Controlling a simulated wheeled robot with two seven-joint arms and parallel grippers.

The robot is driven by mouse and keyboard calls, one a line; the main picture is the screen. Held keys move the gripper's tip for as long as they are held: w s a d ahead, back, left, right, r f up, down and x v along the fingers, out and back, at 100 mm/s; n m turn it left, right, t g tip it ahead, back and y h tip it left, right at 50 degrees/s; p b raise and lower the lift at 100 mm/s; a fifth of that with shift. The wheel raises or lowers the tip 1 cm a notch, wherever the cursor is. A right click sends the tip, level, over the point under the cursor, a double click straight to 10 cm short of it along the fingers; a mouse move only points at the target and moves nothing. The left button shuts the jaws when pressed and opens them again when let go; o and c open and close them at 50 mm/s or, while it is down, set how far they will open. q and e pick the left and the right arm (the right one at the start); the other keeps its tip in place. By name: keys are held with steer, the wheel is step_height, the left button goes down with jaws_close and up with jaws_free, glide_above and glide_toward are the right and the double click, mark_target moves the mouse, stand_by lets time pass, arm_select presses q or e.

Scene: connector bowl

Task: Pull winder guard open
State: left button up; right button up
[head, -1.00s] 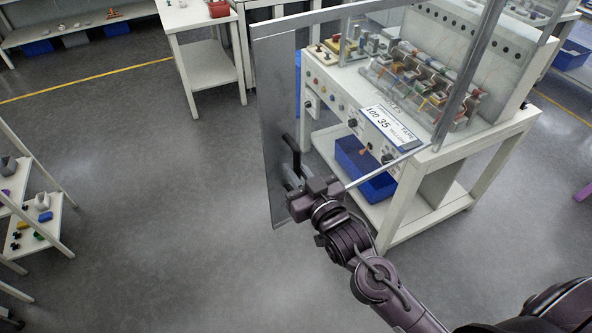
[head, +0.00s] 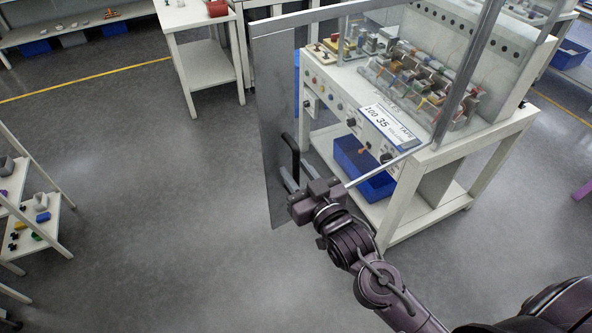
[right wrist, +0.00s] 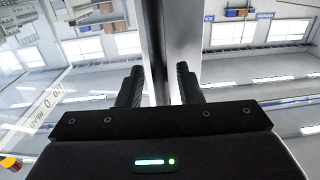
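The winder guard (head: 272,120), a grey-edged panel with a clear part and metal bars, stands swung out from the front of the winder bench (head: 415,165). A black handle (head: 289,152) is on its outer face. My right gripper (head: 290,180) is at the handle's lower end, its two fingers apart. In the right wrist view the open fingers (right wrist: 158,85) stand on either side of a grey metal upright of the guard (right wrist: 170,40). I cannot tell whether they touch the handle. My left gripper is not in view.
The winder bench holds a row of coloured parts (head: 425,75), a label panel (head: 390,125) and a blue bin (head: 362,165) below. A white shelf (head: 45,225) stands at left and a white table (head: 195,18) at the back. The floor left of the guard is clear.

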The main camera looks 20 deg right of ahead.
steer(key=s+b, duration=0.1)
steer(key=s, duration=0.1)
steer(key=s+d, duration=0.1)
steer(key=s, duration=0.2)
steer(key=shift+s+f+b, duration=0.1)
steer(key=shift+s+b, duration=0.15)
steer(key=shift+b, duration=0.15)
steer(key=shift+s+d, duration=0.15)
steer(key=shift+s, duration=0.55)
steer(key=s+d+f+g+h, duration=0.1)
steer(key=s+d+f+g, duration=0.15)
steer(key=f, duration=1.05)
steer(key=s+d+f+g+h+b, duration=0.1)
steer(key=f+g, duration=0.2)
steer(key=f, duration=1)
steer(key=s+d+f+g+h, duration=0.1)
steer(key=s+d+f+g, duration=0.15)
steer(key=f, duration=1.05)
steer(key=s+f+g+b, duration=0.1)
steer(key=s+f+g, duration=0.7)
steer(key=s+f, duration=1.5)
steer(key=s, duration=0.4)
steer(key=shift+d+g, duration=0.3)
